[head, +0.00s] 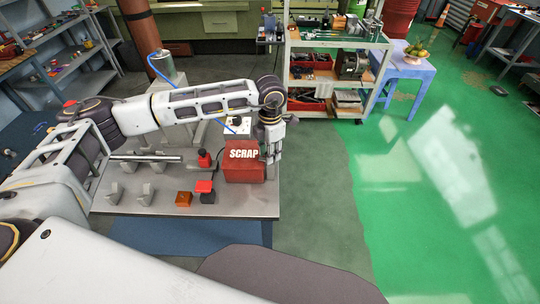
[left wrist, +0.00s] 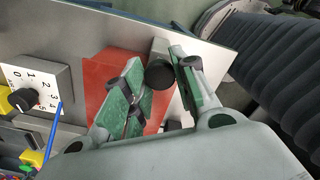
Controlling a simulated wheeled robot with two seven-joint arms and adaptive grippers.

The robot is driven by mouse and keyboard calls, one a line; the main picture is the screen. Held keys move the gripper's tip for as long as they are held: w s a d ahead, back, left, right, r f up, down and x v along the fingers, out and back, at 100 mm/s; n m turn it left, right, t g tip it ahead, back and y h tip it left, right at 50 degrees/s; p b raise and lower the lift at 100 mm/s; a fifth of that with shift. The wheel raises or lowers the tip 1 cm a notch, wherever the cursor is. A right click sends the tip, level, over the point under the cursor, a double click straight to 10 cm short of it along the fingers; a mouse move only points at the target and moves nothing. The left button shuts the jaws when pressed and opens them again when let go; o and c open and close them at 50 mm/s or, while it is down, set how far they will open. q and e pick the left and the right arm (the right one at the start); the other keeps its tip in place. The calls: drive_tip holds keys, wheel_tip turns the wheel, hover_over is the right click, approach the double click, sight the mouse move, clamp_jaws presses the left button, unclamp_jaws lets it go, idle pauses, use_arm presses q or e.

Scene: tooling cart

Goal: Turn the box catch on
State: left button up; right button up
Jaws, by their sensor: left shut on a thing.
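A red box marked SCRAP (head: 243,161) stands at the right end of the grey bench plate in the head view. My left gripper (head: 271,153) points down at the box's right side. In the left wrist view the red box (left wrist: 102,78) lies behind the fingers. A round black knob (left wrist: 160,75), which appears to be the box catch, sits between the green-padded fingers of my left gripper (left wrist: 158,62), and they are shut on it. The catch's on or off position cannot be told. My right gripper is not in view.
A white numbered dial plate (left wrist: 38,88) is beside the box. The grey bench plate (head: 240,206) also carries a red button (head: 204,159), orange and red blocks and several grey brackets. A shelf cart (head: 330,42) and a blue stool (head: 403,70) stand behind.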

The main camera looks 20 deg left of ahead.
use_arm(q)
drive_tip(key=shift+n+b, duration=0.85)
drive_tip(key=shift+n, duration=0.45)
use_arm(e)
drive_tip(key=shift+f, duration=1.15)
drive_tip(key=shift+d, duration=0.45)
use_arm(q)
drive_tip(key=o, duration=1.1)
drive_tip(key=shift+c, duration=0.2)
drive_tip(key=shift+r, duration=0.6)
wheel_tip(320, 180, up, 11)
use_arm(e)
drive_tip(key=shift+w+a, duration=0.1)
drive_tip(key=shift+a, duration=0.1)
use_arm(q)
drive_tip(key=shift+f, duration=0.15)
